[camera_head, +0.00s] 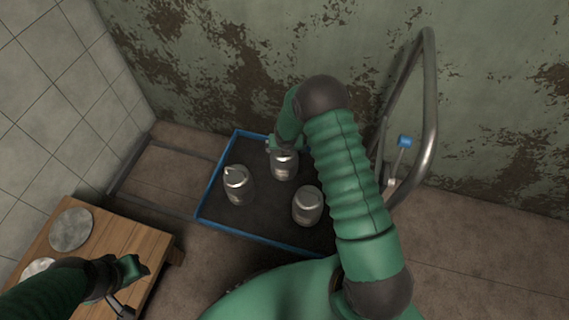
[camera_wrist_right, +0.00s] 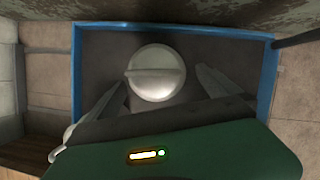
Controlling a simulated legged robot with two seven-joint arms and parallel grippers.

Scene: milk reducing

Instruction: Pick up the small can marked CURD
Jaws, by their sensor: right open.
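Three small metal cans stand upright in a blue-rimmed tray (camera_head: 211,188): a left can (camera_head: 238,187), a back can (camera_head: 284,167) and a right can (camera_head: 308,206). Their labels are too small to read, so I cannot tell which is marked CURD. My right gripper (camera_head: 283,148) is at the top of the back can. In the right wrist view, its open fingers (camera_wrist_right: 161,78) lie on either side of a round lid with a bar handle (camera_wrist_right: 155,72), with gaps visible. My left gripper (camera_head: 128,283) is over the wooden table; its jaw state is unclear.
The wooden table (camera_head: 110,245) at lower left carries pale round discs (camera_head: 71,229). A bent metal pipe (camera_head: 430,110) with a blue-knobbed lever (camera_head: 404,141) stands right of the tray. A stained wall is behind.

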